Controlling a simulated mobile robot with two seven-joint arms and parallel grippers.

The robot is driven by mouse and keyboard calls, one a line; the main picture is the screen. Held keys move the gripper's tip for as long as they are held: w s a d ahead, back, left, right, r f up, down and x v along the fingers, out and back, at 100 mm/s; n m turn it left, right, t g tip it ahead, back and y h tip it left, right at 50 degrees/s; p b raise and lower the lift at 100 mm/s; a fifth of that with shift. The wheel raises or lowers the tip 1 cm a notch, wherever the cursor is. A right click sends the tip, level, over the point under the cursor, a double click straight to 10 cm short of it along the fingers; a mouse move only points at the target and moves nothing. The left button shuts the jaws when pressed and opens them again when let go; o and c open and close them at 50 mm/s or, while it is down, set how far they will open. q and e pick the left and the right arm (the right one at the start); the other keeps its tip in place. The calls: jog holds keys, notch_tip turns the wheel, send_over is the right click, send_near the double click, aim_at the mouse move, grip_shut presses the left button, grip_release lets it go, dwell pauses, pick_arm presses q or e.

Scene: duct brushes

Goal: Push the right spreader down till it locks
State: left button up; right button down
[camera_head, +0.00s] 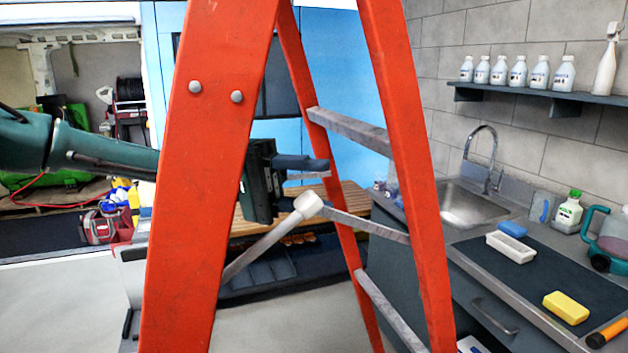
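An orange stepladder (205,150) stands close in front of me. Between its two near legs, the spreader (262,247) is bent upward, with a pale knob (308,205) at its raised middle joint; its two bars slope down to the left and right legs. My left arm passes behind the wide left leg. My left gripper (306,183) shows in the gap between the legs, just above and left of the knob, with its fingers pointing right. The fingers look apart, the upper one above the knob and the lower one partly hidden by it. Contact with the knob cannot be told. My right gripper is out of view.
Grey ladder rungs (350,130) cross behind the gap. At right a counter holds a sink (470,205), a yellow sponge (566,307) and a white tray (511,246). A shelf (560,97) with several bottles hangs above. A wooden bench (345,198) stands behind the ladder.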

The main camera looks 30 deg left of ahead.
pick_arm(q)
jog(key=shift+a+f, duration=0.15)
jog(key=shift+a, duration=0.1)
jog(key=w+a+r+p, duration=0.1)
jog(key=w+a, duration=0.2)
jog(key=a, duration=0.4)
jog(key=shift+w+a+r+p, duration=0.15)
jog(key=shift+a+r+p, duration=0.15)
jog(key=shift+c, duration=0.3)
